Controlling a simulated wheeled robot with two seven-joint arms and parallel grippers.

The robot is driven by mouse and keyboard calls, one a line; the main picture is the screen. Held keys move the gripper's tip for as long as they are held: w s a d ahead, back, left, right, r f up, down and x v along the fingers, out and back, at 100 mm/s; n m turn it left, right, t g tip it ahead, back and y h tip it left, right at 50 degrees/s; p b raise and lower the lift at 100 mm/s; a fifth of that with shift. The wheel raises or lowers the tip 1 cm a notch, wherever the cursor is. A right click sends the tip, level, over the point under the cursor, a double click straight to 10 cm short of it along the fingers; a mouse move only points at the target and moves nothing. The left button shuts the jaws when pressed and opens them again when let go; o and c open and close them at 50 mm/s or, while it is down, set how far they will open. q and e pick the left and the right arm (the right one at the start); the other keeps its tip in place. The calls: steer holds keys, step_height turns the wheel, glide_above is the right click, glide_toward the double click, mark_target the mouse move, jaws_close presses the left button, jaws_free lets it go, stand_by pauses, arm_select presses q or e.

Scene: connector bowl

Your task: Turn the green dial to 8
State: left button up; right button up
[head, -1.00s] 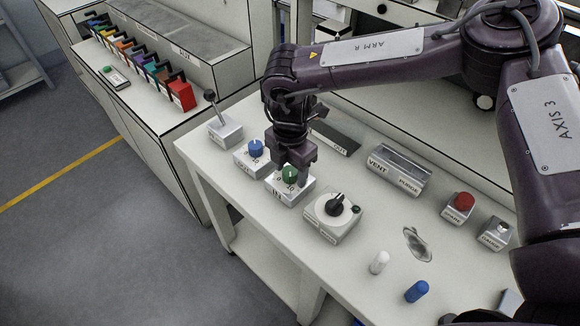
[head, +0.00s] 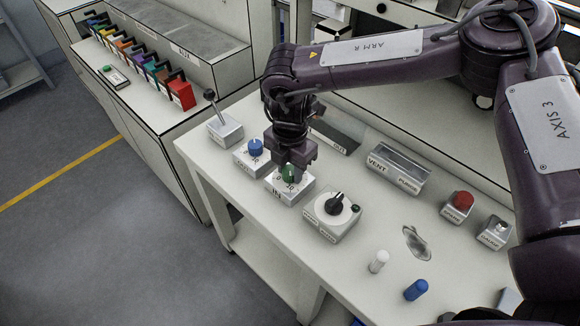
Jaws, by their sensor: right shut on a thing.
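The green dial (head: 289,174) sits on top of a small white box (head: 284,195) on the white bench, with dark markings around it. My right gripper (head: 291,165) points down over the box and is shut on the green dial. Its fingers hide the back of the dial, and the numbers are too small to read. My left gripper is not in the head view.
A blue dial (head: 255,147) on its own box stands just left. A black rotary switch (head: 335,203) stands close on the right. A lever box (head: 224,128) is further left. White and blue pegs (head: 378,261) stand near the front edge.

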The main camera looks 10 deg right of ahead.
mark_target(290, 171)
steer(key=n, duration=0.5)
steer(key=shift+p, duration=0.3)
steer(key=shift+n, duration=2.3)
steer(key=o, duration=1)
steer(key=shift+c, duration=0.2)
step_height(290, 171, up, 8)
steer(key=shift+f+b, duration=0.1)
steer(key=shift+b, duration=0.25)
steer(key=shift+s, duration=0.1)
